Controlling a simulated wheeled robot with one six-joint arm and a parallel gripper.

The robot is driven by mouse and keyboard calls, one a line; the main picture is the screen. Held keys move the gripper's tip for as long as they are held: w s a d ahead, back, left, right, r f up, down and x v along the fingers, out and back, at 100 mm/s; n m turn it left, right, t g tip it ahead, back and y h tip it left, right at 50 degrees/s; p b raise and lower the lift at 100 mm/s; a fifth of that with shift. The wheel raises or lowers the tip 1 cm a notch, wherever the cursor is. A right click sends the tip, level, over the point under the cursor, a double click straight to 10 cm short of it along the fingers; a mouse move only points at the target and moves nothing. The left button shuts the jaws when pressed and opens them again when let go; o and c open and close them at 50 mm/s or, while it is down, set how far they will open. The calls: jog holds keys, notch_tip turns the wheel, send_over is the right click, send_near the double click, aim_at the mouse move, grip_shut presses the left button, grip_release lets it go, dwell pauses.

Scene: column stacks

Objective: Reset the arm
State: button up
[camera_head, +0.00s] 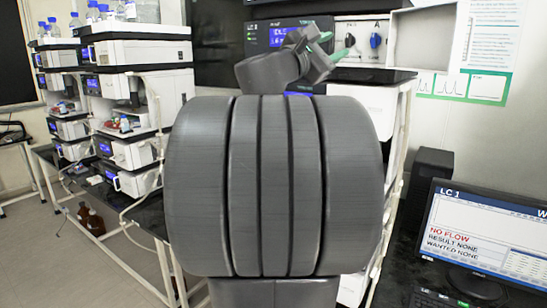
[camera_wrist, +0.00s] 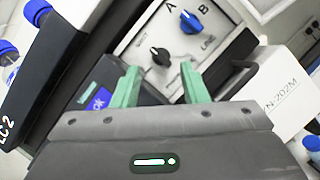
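My gripper (camera_head: 331,46) is raised at the top middle of the head view, on my grey arm. Its two green fingers stand apart with nothing between them, as the wrist view (camera_wrist: 160,73) shows. Ahead of it is a white valve panel (camera_head: 362,27) with a black knob (camera_head: 350,40) and a blue knob (camera_head: 376,40). In the wrist view the panel is tilted, with the black knob (camera_wrist: 160,55) just beyond the fingertips and the blue knob (camera_wrist: 190,22) above. I cannot tell the exact gap; no contact shows. My large arm links hide the middle of the head view.
Stacked instruments (camera_head: 140,75) with blue-capped bottles stand on a bench at left. Brown bottles (camera_head: 90,221) sit low there. A monitor (camera_head: 490,232) reading "LC 1" and "NO FLOW" stands at lower right, by a black box (camera_head: 427,188). A white open-fronted box (camera_head: 425,35) adjoins the panel.

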jog(key=shift+b+v, duration=0.4)
jog(key=shift+v, duration=1.7)
jog(key=shift+f, duration=0.15)
